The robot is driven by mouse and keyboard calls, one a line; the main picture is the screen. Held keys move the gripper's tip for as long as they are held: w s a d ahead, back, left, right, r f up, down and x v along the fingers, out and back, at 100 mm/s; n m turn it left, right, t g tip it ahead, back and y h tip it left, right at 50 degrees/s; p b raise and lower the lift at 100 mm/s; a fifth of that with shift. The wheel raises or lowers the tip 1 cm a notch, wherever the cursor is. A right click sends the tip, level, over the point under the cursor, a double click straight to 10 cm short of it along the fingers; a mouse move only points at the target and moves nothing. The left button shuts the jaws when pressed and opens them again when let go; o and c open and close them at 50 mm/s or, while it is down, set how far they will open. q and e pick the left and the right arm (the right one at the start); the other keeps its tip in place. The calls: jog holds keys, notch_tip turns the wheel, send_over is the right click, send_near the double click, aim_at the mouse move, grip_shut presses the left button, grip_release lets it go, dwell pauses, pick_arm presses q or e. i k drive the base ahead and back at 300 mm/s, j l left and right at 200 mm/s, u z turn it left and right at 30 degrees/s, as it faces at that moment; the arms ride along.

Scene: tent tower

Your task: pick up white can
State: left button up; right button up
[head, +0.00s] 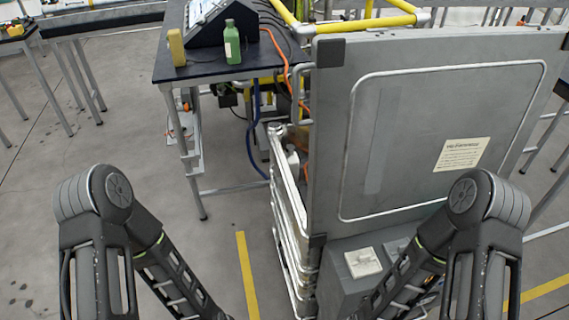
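I cannot make out a white can for certain in the head view. A small pale shape (293,160) shows beside the left edge of the big grey panel, partly hidden, and I cannot tell what it is. Both my arms come in at the bottom of the picture and run down out of it. Neither gripper is in view, so I cannot see whether they are open or hold anything.
A dark table (215,66) at the upper left bears a green bottle (232,46), a yellow block (177,47) and a grey device (212,18). A large grey panel (440,110) stands upright at the right. Open floor (130,130) lies left of the table.

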aim_at(290, 155)
jog(key=i+j+z, duration=0.25)
jog(key=j+z, duration=0.15)
jog(key=i+j+z, duration=0.2)
jog(key=j+z, duration=0.25)
jog(key=i+j+z, duration=0.1)
jog(key=j+z, duration=0.3)
jog(key=j, duration=0.3)
jog(key=j+z, duration=0.45)
jog(key=j, duration=0.15)
jog(key=j+z, duration=0.4)
jog(key=j, duration=0.2)
jog(key=k+j+z, duration=0.2)
jog(key=j+z, duration=0.25)
jog(key=j, duration=0.15)
